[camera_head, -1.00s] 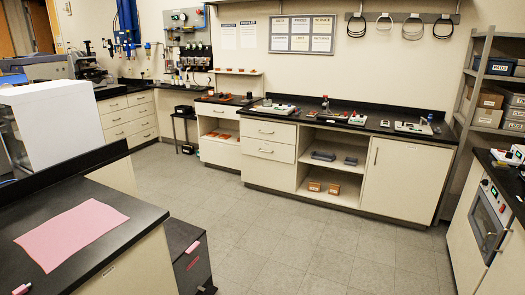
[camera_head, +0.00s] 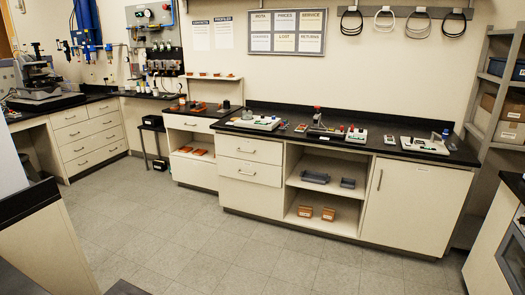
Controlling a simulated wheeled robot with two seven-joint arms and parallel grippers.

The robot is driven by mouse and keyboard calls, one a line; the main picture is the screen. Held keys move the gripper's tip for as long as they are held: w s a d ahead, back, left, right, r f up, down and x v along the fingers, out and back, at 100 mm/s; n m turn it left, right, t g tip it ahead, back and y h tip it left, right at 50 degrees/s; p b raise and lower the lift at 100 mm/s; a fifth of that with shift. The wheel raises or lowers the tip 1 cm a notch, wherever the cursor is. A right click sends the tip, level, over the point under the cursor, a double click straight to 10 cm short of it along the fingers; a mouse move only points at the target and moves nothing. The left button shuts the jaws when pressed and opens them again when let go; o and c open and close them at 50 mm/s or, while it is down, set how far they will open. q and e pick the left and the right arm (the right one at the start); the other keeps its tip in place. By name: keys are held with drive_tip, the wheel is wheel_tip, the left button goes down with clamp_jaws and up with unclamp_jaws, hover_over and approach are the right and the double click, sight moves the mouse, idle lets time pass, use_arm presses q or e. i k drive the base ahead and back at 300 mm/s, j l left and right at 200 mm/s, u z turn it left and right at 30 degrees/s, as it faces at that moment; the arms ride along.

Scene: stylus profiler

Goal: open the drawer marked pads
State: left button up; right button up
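Two shut cream drawers with dark handles, an upper drawer (camera_head: 263,151) and a lower drawer (camera_head: 250,171), are in the left end of the long cabinet ahead. A bank of shut drawers (camera_head: 90,138) stands at the far left under the black counter. No marking reading "pads" is legible on any drawer front. A blue bin (camera_head: 518,70) on the right shelf is cut off by the picture's edge, and its label is not readable now. Neither of my grippers is in view.
The grey tiled floor (camera_head: 230,245) ahead is clear. Instruments stand on the black counter (camera_head: 375,145). The open bay holds grey trays (camera_head: 315,177) and small brown boxes (camera_head: 305,211). A worktop edge (camera_head: 25,200) is close at left, and a cabinet (camera_head: 500,240) at right.

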sight(249, 172)
drive_tip(key=i, duration=3.55)
drive_tip(key=i+z, duration=0.3)
drive_tip(key=i, duration=0.15)
drive_tip(key=i+j+z, duration=0.25)
drive_tip(key=i, duration=0.15)
